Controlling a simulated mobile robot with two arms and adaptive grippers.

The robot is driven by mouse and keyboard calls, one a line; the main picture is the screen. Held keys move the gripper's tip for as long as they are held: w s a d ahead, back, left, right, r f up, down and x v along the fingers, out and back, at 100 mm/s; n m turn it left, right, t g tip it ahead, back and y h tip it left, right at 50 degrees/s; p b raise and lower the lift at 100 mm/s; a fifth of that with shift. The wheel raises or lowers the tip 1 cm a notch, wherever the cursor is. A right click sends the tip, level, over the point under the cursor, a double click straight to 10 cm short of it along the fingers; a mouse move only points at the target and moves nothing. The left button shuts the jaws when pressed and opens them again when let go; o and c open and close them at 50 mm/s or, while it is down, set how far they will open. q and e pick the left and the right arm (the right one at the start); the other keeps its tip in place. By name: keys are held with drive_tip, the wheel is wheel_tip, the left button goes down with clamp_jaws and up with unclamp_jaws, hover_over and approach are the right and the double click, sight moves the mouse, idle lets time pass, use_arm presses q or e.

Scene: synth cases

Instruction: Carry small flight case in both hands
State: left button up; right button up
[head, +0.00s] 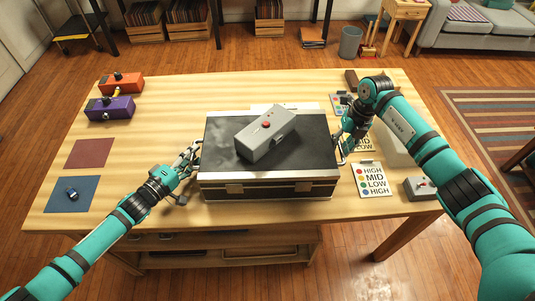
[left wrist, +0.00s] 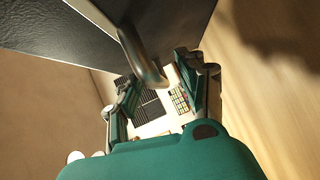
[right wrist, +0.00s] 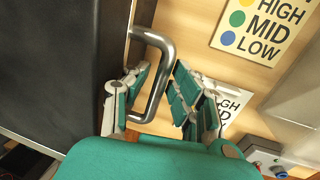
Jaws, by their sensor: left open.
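A black flight case (head: 225,135) with silver edges and latches sits on the wooden table. A grey box with a red button (head: 268,133) lies on its lid. My left gripper (head: 190,160) is at the case's left side; in the left wrist view its open fingers (left wrist: 158,88) stand either side of the metal handle (left wrist: 142,55). My right gripper (head: 343,143) is at the right side. In the right wrist view its fingers (right wrist: 160,85) are apart, with the other metal handle (right wrist: 166,62) between them. Some handle contact is hard to judge.
An orange box (head: 121,83) and a purple box (head: 110,108) stand at the table's left, near a red mat (head: 90,153) and blue mat (head: 73,194). Label cards (head: 371,180) and a small grey box (head: 420,188) lie close to the right arm.

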use_arm(q)
drive_tip(key=shift+w+d, duration=0.2)
drive_tip(key=shift+w, duration=0.05)
use_arm(e)
drive_tip(key=shift+f, duration=0.35)
drive_tip(key=shift+a, duration=0.1)
use_arm(q)
drive_tip(key=c, duration=0.5)
use_arm(e)
drive_tip(key=c, duration=0.5)
use_arm(q)
clamp_jaws()
use_arm(e)
clamp_jaws()
drive_tip(key=shift+w+r, duration=0.1)
